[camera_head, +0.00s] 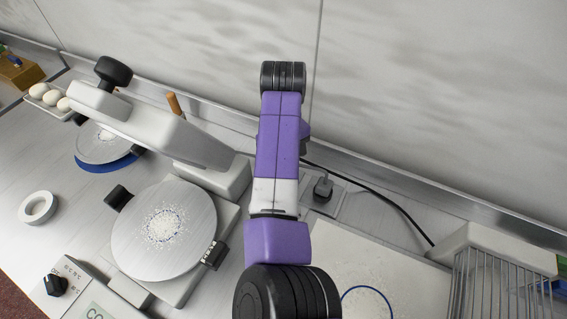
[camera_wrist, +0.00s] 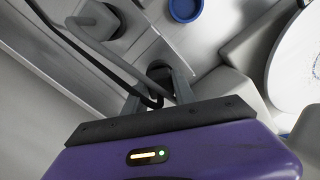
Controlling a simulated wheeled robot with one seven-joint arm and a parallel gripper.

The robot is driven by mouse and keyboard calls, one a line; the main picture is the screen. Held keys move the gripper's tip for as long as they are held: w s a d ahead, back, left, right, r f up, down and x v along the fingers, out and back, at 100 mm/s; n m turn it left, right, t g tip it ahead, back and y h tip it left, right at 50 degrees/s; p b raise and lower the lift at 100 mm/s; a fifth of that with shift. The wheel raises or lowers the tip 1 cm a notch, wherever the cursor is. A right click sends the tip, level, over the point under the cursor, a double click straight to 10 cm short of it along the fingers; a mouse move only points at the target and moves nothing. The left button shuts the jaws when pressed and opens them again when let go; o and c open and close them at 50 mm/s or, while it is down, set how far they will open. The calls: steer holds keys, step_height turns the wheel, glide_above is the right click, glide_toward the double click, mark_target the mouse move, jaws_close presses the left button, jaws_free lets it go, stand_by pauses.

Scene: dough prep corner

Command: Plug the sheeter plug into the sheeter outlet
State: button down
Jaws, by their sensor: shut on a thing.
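My gripper (camera_wrist: 158,76) shows in the wrist view, its two grey fingers shut on a dark plug, which I take as the sheeter plug (camera_wrist: 160,71). A black cable (camera_wrist: 150,100) curves by the fingers. In the head view my purple arm hides the gripper and the held plug. A grey plug (camera_head: 322,187) sits on an outlet plate (camera_head: 318,209) by the wall, right of my arm; this plug also shows in the wrist view (camera_wrist: 95,20), upper left of the gripper. I cannot tell which socket is the sheeter outlet; part of the plate is hidden.
A black cable (camera_head: 390,205) runs along the wall to a machine with a wire rack (camera_head: 490,280) at right. A pale board (camera_head: 335,255) lies in front of the outlet plate.

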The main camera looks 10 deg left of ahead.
steer(key=c, duration=0.9)
jaws_free()
steer(key=shift+c, duration=0.2)
steer(key=shift+r, duration=0.1)
steer(key=shift+r+p, duration=0.35)
steer(key=shift+r, duration=3.55)
